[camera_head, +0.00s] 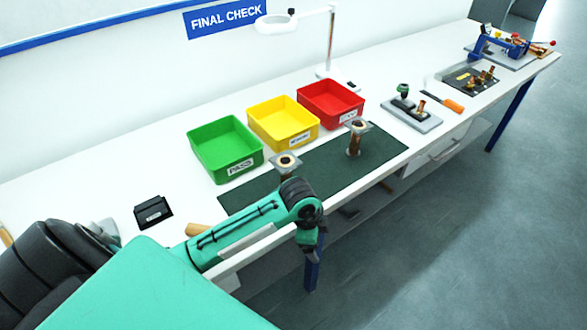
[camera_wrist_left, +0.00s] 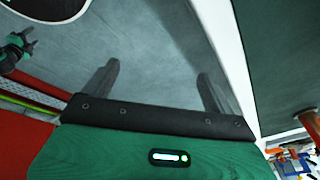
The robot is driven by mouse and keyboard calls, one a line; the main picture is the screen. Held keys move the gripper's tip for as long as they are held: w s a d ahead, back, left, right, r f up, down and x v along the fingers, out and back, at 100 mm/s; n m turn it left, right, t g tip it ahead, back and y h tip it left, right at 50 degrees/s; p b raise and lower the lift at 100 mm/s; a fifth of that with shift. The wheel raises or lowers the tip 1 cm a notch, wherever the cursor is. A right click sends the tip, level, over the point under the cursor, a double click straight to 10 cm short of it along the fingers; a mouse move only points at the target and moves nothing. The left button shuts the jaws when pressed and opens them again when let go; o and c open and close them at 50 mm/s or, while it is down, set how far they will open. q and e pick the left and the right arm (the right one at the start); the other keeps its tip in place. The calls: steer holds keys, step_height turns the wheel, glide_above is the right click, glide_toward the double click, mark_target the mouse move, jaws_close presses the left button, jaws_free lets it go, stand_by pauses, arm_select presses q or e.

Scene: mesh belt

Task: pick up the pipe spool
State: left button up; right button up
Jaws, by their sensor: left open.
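Two pipe spools stand upright on the dark green mat (camera_head: 328,168), each a copper-brown tube with a pale square flange on top. The nearer pipe spool (camera_head: 286,162) is partly hidden behind my left arm; the farther pipe spool (camera_head: 355,140) stands clear, to the right. My left gripper (camera_head: 308,245) is off the table's front edge, below the near spool and apart from both. In the left wrist view my left gripper (camera_wrist_left: 158,78) is open, with nothing between its fingers. A copper-coloured part of one spool (camera_wrist_left: 307,118) shows at the right edge there.
Green (camera_head: 226,150), yellow (camera_head: 283,124) and red (camera_head: 330,103) bins stand behind the mat. A black block (camera_head: 152,211) lies left. A grey fixture (camera_head: 412,112) and an orange-handled tool (camera_head: 453,105) lie right. In the wrist view, a small green-and-black gripper-like part (camera_wrist_left: 18,48) shows left.

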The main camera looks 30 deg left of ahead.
arm_select(q)
steer(key=w+a+r+m+g+y, duration=0.1)
steer(key=w+a+r+m, duration=0.4)
steer(key=w+a+r, duration=0.4)
step_height(320, 180, up, 14)
steer(key=m+g+y, duration=0.1)
steer(key=m, duration=0.2)
glide_above(285, 161)
step_height(285, 161, down, 8)
steer(key=p, duration=0.2)
steer(key=shift+w+f+p, duration=0.1)
steer(key=shift+f+p, duration=0.15)
steer(key=shift+p, duration=0.15)
step_height(285, 161, down, 5)
steer(key=p, duration=0.2)
steer(key=shift+r+p, duration=0.2)
steer(key=shift+p, duration=0.15)
steer(key=shift+f+m, duration=0.3)
steer(key=shift+f, duration=0.05)
steer(key=c, duration=1.5)
steer(key=shift+r, duration=0.1)
